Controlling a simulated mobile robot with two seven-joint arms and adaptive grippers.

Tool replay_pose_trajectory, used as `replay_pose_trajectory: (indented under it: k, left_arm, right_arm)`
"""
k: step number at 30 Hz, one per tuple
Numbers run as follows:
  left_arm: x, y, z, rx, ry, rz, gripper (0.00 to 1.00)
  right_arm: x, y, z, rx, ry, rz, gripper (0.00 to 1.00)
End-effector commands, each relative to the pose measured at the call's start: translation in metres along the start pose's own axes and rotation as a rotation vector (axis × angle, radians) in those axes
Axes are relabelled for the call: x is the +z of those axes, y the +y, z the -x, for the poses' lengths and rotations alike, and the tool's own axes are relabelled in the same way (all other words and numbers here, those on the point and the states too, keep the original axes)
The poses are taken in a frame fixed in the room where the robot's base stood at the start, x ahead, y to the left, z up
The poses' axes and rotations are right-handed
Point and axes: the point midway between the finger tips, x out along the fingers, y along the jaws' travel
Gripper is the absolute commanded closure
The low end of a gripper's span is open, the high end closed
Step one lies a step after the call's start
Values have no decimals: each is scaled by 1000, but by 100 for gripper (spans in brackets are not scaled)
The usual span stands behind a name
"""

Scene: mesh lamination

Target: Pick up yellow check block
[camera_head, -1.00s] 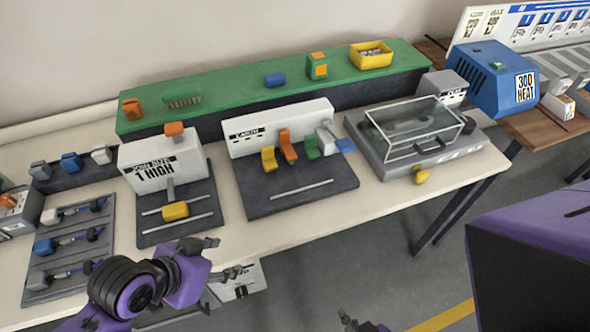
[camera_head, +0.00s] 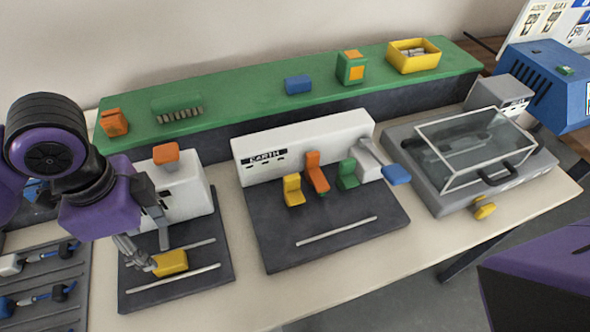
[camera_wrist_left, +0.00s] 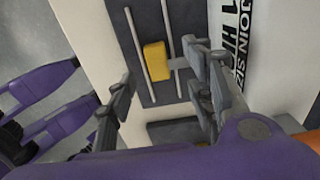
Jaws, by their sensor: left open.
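The yellow check block (camera_head: 171,262) lies on the dark plate (camera_head: 190,289) of the white JOIN SIZE machine, between two pale rails. In the left wrist view the yellow check block (camera_wrist_left: 156,61) shows beyond the fingers, with a grey rod end beside it. My left gripper (camera_head: 139,256) is open, just left of the block in the head view; contact cannot be told there. In the left wrist view my left gripper (camera_wrist_left: 167,92) has its fingers spread wide, with nothing between the tips. My right gripper is not in view.
The white machine body (camera_head: 186,190) with an orange-topped lever (camera_head: 166,153) stands close behind the block. A rack with blue-handled tools (camera_head: 40,285) is at left. Bare tabletop lies in front.

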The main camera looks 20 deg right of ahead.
Motion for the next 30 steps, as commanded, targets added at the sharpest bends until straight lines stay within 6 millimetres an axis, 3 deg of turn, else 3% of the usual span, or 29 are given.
replay_pose_trajectory:
  k: [13,23,30]
  left_arm:
    - [-10,5,-60,2,1,1,52]
    - [-10,4,-69,-3,3,0,52]
    - [-10,4,-69,-2,3,0,80]
  right_arm:
    - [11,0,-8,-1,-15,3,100]
    - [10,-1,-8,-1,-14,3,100]
    - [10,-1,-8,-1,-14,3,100]
